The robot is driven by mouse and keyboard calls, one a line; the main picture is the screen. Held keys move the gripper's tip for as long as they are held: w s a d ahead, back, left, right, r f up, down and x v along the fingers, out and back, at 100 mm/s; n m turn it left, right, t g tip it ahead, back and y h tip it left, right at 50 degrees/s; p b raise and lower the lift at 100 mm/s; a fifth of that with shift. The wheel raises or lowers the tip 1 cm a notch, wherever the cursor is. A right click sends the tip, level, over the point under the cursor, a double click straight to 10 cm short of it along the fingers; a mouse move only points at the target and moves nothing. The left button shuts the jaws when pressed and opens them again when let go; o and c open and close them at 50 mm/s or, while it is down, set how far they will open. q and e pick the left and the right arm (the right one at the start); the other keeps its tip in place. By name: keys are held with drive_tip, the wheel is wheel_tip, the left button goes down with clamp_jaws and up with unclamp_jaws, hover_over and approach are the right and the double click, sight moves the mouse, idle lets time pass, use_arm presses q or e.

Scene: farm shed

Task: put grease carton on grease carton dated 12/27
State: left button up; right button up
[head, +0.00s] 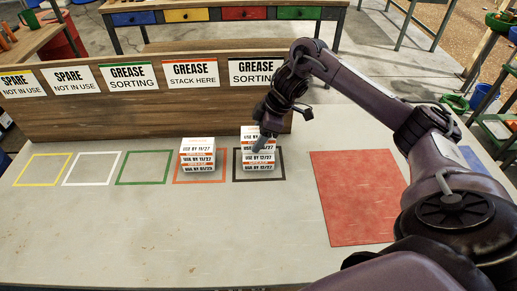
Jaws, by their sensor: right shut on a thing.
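A stack of white grease cartons with orange marks stands in the black square (235,170); a lower carton (262,168) there seems to read USE BY 12/27. My right gripper (264,141) reaches down over this stack and is shut on its top carton (248,132), partly hiding it. I cannot tell whether the held carton rests on the one below. A second stack of grease cartons (197,158) stands in the orange square (178,181), its labels seeming to read 11/27 and, at the bottom, a date too small to be sure of. My left gripper is not in view.
A wooden board (140,107) with several signs stands behind the squares. The yellow (17,183), white (67,184) and green (118,184) squares are empty. A red mat (355,200) lies bare at right, beside my right arm. The front of the table (150,240) is clear.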

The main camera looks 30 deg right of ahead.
wheel_tip(320, 180, down, 4)
drive_tip(key=shift+r+b, duration=0.15)
drive_tip(key=shift+b, duration=0.15)
drive_tip(key=shift+f, duration=0.3)
drive_tip(key=o, duration=1)
drive_tip(key=shift+o, duration=0.2)
